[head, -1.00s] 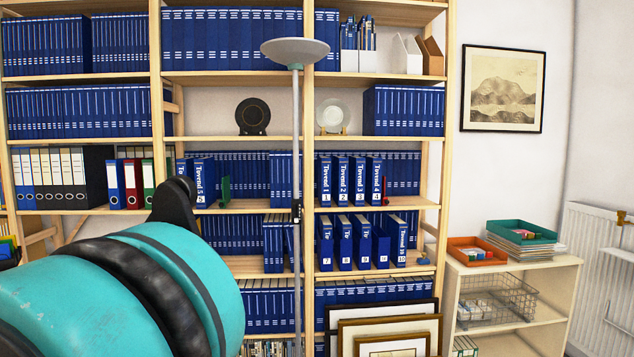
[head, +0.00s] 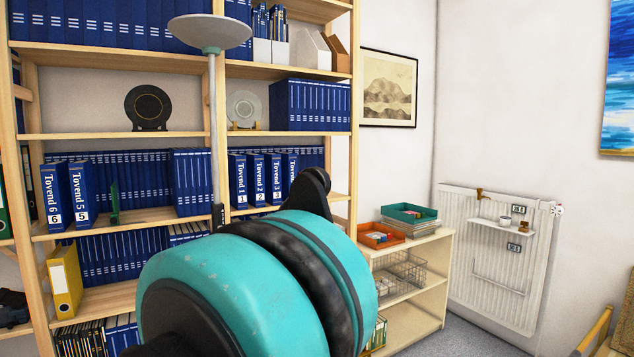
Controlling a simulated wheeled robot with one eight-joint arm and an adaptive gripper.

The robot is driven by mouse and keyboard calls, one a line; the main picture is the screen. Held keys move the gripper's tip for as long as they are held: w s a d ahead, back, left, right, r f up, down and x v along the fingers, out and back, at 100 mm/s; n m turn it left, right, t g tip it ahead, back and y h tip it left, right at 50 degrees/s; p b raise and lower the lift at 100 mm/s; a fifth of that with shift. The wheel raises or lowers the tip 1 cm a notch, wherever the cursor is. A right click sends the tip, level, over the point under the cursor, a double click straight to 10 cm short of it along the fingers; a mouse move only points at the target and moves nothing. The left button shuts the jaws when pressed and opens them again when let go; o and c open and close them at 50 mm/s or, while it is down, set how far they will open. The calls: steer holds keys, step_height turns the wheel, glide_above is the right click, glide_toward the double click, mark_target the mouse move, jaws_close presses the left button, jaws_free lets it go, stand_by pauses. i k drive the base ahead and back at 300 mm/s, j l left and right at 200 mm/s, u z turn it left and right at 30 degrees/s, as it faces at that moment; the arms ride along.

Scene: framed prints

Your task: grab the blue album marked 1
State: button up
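The blue album marked 1 (head: 238,180) stands upright on a middle shelf of the wooden bookcase, at the left end of a row of similar blue albums. Its white label with the 1 faces me. Beside it on the right stand the albums marked 2 (head: 257,179) and 3 (head: 275,178). My teal and black arm fills the lower middle of the head view, below and to the right of the album. The fingers of my gripper cannot be made out, and nothing held is visible.
A floor lamp (head: 213,120) stands in front of the bookcase, its pole just left of album 1. Albums 5 (head: 80,193) and 6 (head: 54,196) stand further left. A low shelf (head: 437,262) with trays and a radiator (head: 497,258) are at the right.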

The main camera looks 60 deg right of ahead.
mark_target(236, 172)
steer(key=z, duration=1.4)
